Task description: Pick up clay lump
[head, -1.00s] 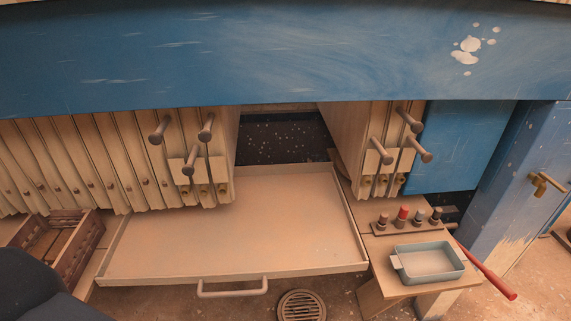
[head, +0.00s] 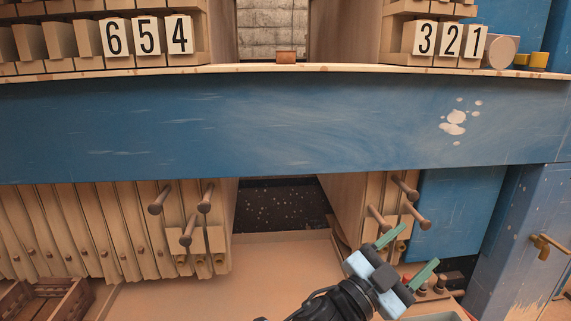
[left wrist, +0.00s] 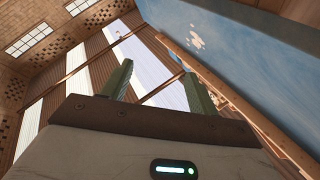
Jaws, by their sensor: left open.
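A small reddish-brown block (head: 287,56) sits on the wooden ledge along the top of the blue beam, in the gap between the numbered plates. It may be the clay lump; I cannot tell for sure. My left gripper (head: 408,254) is at the lower right of the head view, its two green fingers spread apart and empty. It is below the blue beam and well away from the block. In the left wrist view, the fingers (left wrist: 157,80) point up at walls and windows, with nothing between them. My right gripper is not in view.
The blue beam (head: 250,130) spans the view between my left gripper and the ledge. Pegged plates (head: 80,230) hang below it on both sides. A tray (head: 230,285) lies under the gap, with a crate (head: 60,290) at the left. A blue post (head: 525,230) stands at the right.

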